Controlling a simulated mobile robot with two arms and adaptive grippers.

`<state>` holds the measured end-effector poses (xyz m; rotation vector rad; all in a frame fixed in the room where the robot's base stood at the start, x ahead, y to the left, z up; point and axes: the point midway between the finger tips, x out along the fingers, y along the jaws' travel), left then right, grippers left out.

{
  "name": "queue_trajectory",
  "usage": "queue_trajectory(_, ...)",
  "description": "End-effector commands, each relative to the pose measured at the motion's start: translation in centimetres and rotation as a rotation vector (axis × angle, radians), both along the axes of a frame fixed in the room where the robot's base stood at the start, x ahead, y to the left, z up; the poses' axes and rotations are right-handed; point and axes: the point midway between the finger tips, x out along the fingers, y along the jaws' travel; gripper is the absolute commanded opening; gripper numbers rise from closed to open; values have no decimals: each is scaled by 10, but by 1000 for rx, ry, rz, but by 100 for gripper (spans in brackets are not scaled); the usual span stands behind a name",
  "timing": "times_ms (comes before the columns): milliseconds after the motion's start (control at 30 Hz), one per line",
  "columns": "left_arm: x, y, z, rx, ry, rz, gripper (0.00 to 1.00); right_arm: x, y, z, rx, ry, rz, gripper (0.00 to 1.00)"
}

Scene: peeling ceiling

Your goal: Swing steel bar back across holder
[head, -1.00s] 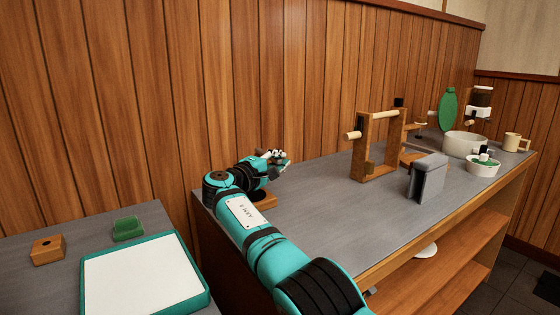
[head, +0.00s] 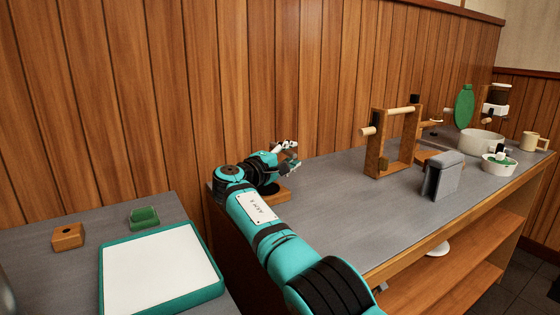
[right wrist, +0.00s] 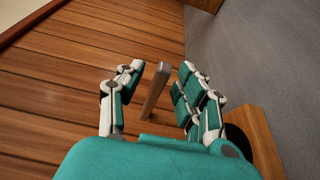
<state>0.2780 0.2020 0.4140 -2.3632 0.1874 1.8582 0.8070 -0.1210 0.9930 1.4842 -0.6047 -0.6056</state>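My right gripper (head: 287,152) is at the near left end of the long grey counter, close to the wood-panelled wall. In the right wrist view my right gripper (right wrist: 157,85) is open, its fingers spread to both sides of a narrow grey-brown bar (right wrist: 155,92). A wooden holder (right wrist: 258,143) with a dark round part is to the right of the fingers. In the head view the wooden holder (head: 279,195) is partly covered by my right arm. My left gripper is not seen.
A wooden frame with a pale roller (head: 376,140) and a grey slotted block (head: 443,176) stand farther along the counter (head: 340,215). A green-rimmed white board (head: 160,272) lies on the left table.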

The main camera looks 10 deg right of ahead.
Motion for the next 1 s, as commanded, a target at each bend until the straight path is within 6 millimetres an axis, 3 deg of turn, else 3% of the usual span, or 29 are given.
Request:
queue_trajectory(600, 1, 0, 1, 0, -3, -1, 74, -52, 56, -5, 1, 6, 9, 36)
queue_trajectory(1000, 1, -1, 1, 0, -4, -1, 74, -56, 61, -6, 0, 8, 11, 36)
